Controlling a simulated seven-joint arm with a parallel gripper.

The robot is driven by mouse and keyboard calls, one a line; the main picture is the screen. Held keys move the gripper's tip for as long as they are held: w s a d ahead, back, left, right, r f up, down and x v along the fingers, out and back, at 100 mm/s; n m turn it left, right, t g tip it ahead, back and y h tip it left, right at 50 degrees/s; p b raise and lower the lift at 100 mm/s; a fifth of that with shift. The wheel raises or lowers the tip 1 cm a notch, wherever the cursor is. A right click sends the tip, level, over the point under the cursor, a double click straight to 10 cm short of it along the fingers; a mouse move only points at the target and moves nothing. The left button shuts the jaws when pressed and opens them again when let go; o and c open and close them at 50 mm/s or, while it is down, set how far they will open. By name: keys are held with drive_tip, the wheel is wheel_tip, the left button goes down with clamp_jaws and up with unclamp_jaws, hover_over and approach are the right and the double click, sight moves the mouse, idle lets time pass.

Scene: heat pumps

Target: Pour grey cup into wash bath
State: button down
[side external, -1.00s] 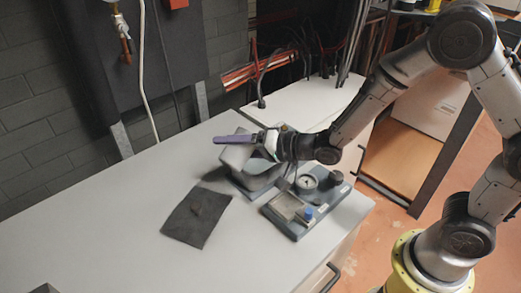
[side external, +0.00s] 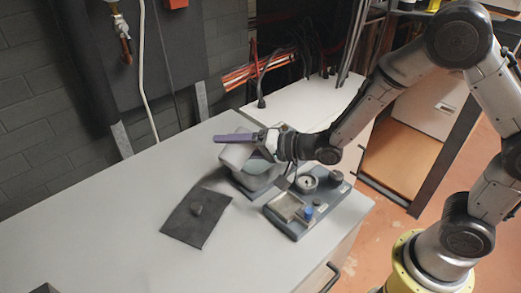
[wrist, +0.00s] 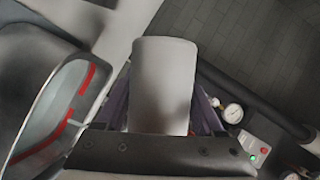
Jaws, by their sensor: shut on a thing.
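My gripper (side external: 238,143) has purple fingers shut on the grey cup (side external: 236,156), low over the back right of the bench. In the wrist view the cup (wrist: 162,75) is a smooth grey shape between the two purple fingers. The wash bath (side external: 262,182) looks like the grey, open container directly below and beside the cup. In the wrist view the bath (wrist: 50,110) is at the left, with red lines on its inner wall. The cup hides part of the bath in the side view. I cannot see the cup's contents or any flow.
A dark mat (side external: 185,228) with a small grey piece (side external: 196,209) lies left of the bath. A dark base plate (side external: 318,222) with a round dial, a metal tray and a blue knob stands to the right. Gauges (wrist: 233,113) show in the wrist view.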

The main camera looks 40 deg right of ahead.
drive_tip(key=shift+a+f+n+h, duration=0.15)
drive_tip(key=shift+n+h, duration=0.25)
drive_tip(key=shift+n, duration=0.5)
drive_tip(key=shift+r+n+h, duration=0.4)
drive_tip(key=shift+n, duration=0.1)
drive_tip(key=shift+f+n, duration=0.3)
drive_tip(key=shift+f, duration=0.1)
drive_tip(key=shift+h, duration=0.3)
